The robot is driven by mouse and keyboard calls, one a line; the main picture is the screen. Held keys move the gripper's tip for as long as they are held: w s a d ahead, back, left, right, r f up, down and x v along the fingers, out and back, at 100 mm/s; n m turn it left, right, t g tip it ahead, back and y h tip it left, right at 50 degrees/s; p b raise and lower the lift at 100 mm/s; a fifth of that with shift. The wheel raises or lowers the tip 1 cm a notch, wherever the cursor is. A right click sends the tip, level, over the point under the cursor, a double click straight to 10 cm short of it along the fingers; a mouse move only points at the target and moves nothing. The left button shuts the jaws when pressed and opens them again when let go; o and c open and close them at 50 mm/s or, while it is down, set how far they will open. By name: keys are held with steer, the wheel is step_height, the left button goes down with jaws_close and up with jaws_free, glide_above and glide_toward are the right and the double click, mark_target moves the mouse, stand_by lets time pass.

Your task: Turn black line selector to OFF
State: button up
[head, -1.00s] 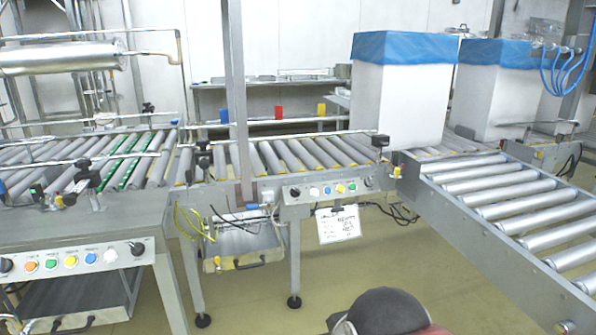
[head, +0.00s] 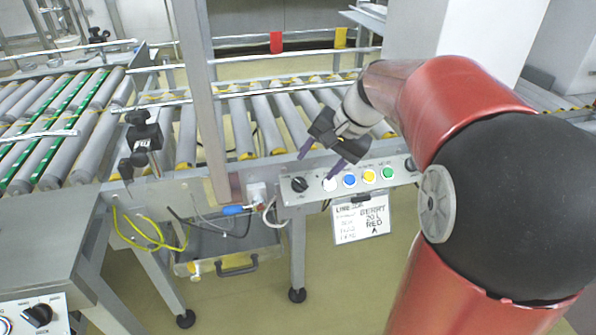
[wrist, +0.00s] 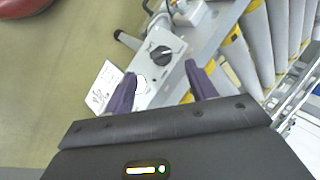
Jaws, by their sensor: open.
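The black line selector (head: 299,184) is a round knob at the left end of the control panel on the middle conveyor's side. It also shows in the wrist view (wrist: 161,54), ahead of and between my fingers, with a pale mark on its face. My gripper (head: 316,166) is open and empty, close to the panel and just right of the knob in the head view. Its two purple fingers show in the wrist view (wrist: 160,82), apart from the knob. The lettering around the knob is too small to read.
White, blue, yellow and green buttons (head: 369,176) sit right of the knob. A handwritten sign (head: 361,216) hangs below. A metal post (head: 197,110) stands to the left, with loose cables (head: 150,232) below. Another panel has a similar black knob (head: 38,314).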

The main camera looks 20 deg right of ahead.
mark_target(301, 183)
steer(key=x, duration=0.7)
steer(key=shift+a+f+b, duration=0.15)
steer(key=shift+f+b, duration=0.1)
steer(key=shift+b, duration=0.05)
steer(key=c, duration=1)
steer(key=m+b, duration=0.1)
steer(key=m+t+y+b, duration=0.1)
steer(key=m+b, duration=0.1)
steer(key=shift+f+m+t+y, duration=0.25)
steer(key=shift+m+t+y, duration=0.05)
steer(key=shift+m, duration=0.1)
steer(key=shift+s+m+t+y+b, duration=0.1)
steer(key=shift+m+t+y+b, duration=0.4)
steer(key=shift+m+t+b, duration=0.95)
steer(key=shift+r+m+g, duration=0.1)
steer(key=shift+m+g, duration=0.15)
steer(key=shift+m, duration=0.5)
